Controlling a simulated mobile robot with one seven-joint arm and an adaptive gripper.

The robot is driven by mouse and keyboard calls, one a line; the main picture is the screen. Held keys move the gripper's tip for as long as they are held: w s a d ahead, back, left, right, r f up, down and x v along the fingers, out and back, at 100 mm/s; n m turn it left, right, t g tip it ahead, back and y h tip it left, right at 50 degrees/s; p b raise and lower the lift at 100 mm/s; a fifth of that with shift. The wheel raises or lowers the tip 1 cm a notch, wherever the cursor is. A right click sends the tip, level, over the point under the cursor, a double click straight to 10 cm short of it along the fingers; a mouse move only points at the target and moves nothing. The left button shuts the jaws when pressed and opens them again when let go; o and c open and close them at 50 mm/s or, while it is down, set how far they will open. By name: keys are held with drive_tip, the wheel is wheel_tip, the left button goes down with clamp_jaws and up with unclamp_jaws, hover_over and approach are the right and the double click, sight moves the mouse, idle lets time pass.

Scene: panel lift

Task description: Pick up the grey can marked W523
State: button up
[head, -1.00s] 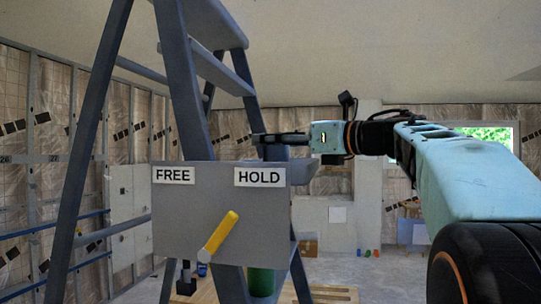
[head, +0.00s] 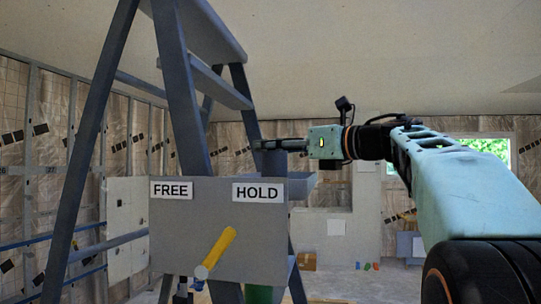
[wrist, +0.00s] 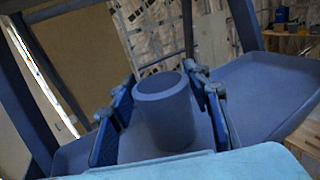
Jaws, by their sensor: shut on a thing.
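The grey can (wrist: 165,120) stands upright between the two fingers of my gripper (wrist: 166,88) in the wrist view. The fingers are shut on its sides. No W523 mark shows on the side facing the wrist camera. Below and around the can is a blue-grey tray (wrist: 262,92); I cannot tell whether the can's base touches it. In the head view my gripper (head: 268,145) reaches left to the stepladder, just above the grey panel. I cannot make out the can in the head view.
A stepladder (head: 180,100) stands close in front. A grey panel (head: 215,250) on it carries FREE (head: 171,190) and HOLD (head: 258,192) labels and a yellow lever (head: 217,250), its upper end leaning toward HOLD. Open room shows to the right of the ladder.

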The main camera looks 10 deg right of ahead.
wheel_tip(320, 180, up, 8)
drive_tip(key=shift+r+p, duration=0.15)
drive_tip(key=shift+p, duration=0.7)
